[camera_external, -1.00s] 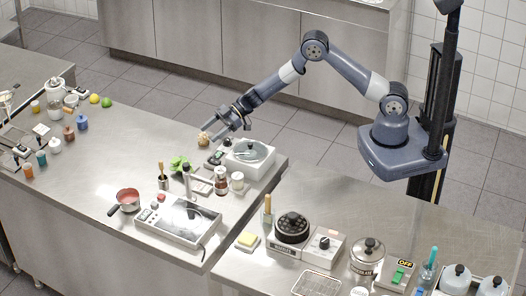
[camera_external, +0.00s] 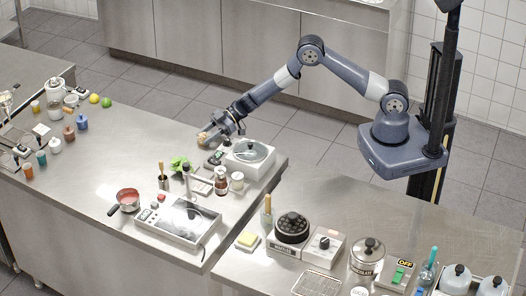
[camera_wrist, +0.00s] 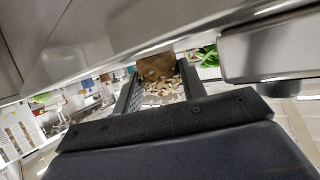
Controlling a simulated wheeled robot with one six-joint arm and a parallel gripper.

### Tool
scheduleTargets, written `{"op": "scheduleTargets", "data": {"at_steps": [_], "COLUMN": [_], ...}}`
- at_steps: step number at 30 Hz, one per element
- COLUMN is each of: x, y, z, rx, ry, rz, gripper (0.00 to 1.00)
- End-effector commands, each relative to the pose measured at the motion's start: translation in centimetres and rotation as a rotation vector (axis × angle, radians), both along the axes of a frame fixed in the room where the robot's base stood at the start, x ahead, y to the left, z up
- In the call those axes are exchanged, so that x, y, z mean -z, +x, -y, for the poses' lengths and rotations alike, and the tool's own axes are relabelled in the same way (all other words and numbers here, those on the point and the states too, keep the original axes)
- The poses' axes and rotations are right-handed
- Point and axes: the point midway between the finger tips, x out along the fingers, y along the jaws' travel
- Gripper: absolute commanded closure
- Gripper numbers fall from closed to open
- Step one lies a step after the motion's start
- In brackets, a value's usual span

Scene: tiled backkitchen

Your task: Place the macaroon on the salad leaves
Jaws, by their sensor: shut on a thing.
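The macaroon (camera_external: 202,138) is a small tan-brown piece at the far edge of the steel counter. My gripper (camera_external: 206,136) is shut on it. In the wrist view the macaroon (camera_wrist: 158,72), brown with pale flakes, sits between the two dark fingers of my gripper (camera_wrist: 160,88). The salad leaves (camera_external: 180,162) are a bright green bunch on the counter, a little nearer the camera and left of my gripper. Green leaves (camera_wrist: 208,57) also show in the wrist view, just beyond the right finger. The macaroon's underside is hidden, so I cannot tell whether it touches the counter.
A white appliance with a round lidded pan (camera_external: 249,152) stands close to the right of my gripper. A small dark device (camera_external: 215,157) lies between. A utensil pot (camera_external: 163,181), jars (camera_external: 221,186) and a hob (camera_external: 178,219) stand nearer the camera. The counter left of the leaves is clear.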

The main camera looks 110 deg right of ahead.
Motion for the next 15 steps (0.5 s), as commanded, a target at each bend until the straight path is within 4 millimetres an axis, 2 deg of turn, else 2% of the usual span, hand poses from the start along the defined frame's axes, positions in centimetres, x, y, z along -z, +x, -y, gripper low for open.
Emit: {"op": "scheduleTargets", "data": {"at_steps": [1,4,10,15], "x": [0.0,0.0,-0.2,-2.1], "y": [0.0,0.0,0.0,0.1], "z": [0.0,0.0,0.0,0.0], "rx": [0.0,0.0,0.0,0.0], "ry": [0.0,0.0,0.0,-0.001], "rz": [0.0,0.0,0.001,0.003], "gripper": [0.78,0.86,0.86,0.86]}}
